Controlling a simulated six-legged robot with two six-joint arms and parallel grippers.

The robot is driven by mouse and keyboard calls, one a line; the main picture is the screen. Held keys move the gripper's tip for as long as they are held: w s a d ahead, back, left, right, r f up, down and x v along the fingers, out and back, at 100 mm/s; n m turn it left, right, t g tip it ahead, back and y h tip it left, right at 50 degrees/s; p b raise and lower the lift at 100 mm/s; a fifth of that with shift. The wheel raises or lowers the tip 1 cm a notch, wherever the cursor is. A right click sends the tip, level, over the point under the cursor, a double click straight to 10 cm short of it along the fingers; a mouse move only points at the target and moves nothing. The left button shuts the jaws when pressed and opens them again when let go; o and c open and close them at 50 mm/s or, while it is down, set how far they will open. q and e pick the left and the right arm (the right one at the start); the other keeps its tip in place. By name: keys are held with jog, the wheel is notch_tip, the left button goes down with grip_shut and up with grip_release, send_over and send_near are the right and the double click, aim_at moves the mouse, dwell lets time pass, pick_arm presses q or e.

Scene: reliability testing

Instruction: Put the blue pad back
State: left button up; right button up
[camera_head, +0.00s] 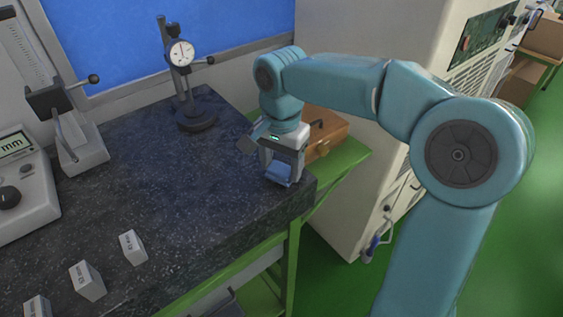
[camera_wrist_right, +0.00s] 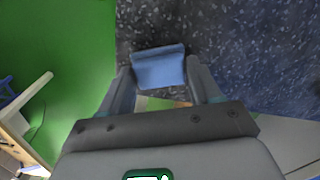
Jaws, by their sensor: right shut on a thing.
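The blue pad (camera_head: 278,172) is at the right end of the dark speckled granite slab (camera_head: 200,200), close to its edge. My right gripper (camera_head: 282,176) points down over it and is shut on it. In the right wrist view the blue pad (camera_wrist_right: 159,68) sits between the two fingers of my right gripper (camera_wrist_right: 160,85), with the speckled slab behind it. I cannot tell whether the pad touches the slab. My left gripper is not in view.
A dial gauge on a stand (camera_head: 182,75) stands at the back of the slab. Several small white labelled blocks (camera_head: 132,247) stand at the front left. A wooden case (camera_head: 325,132) sits beyond the slab's right edge, beside a large cream cabinet (camera_head: 385,40). The slab's middle is clear.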

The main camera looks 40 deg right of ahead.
aim_at(281, 166)
jog(key=shift+d, duration=0.1)
jog(key=shift+f, duration=0.25)
jog(key=o, duration=0.9)
jog(key=shift+r, duration=0.1)
jog(key=shift+o, duration=0.2)
jog(key=shift+r, duration=0.15)
notch_tip(281, 166, up, 12)
jog(key=p, duration=0.1)
